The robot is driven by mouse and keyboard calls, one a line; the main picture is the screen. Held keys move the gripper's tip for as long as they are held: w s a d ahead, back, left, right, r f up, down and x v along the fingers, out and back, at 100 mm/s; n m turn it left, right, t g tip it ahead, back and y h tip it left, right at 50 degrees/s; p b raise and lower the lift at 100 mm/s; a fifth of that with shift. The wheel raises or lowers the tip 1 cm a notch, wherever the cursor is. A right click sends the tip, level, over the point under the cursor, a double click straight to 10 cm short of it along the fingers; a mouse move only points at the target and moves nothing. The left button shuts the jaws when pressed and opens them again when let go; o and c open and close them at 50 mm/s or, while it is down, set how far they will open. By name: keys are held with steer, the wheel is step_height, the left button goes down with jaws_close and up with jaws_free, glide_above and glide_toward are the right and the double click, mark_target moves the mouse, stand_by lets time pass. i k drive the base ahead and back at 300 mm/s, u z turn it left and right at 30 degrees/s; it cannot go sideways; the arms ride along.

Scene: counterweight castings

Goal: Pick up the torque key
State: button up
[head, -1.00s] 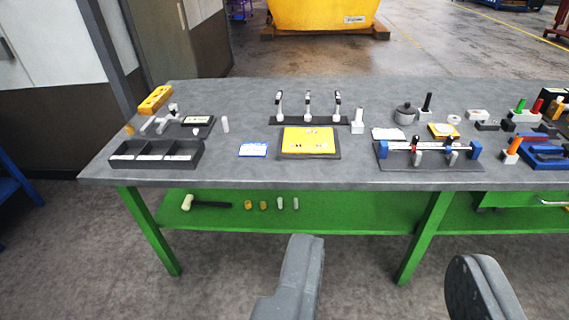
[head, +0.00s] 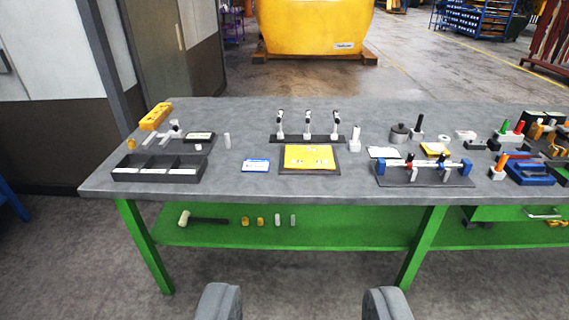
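I cannot tell for sure which item is the torque key; the tools are small at this distance. Three upright tools with black and silver heads, the middle one (head: 308,124) among them, stand in a row on a dark rack (head: 290,138) at the back of the grey workbench (head: 240,115). A white block with an upright pin (head: 355,140) stands just right of the rack. My gripper (head: 302,300) is open and empty. Its two grey fingers show at the bottom of the view, well apart, on the near side of the bench and away from all the tools.
A black divided tray (head: 158,175) is at the bench's left. Several coloured-handled tools crowd the right end. A mallet (head: 205,220) lies on the green lower shelf (head: 340,235).

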mark_target(333, 136)
steer(key=u, duration=0.05)
steer(key=i, duration=1)
steer(key=z, duration=0.05)
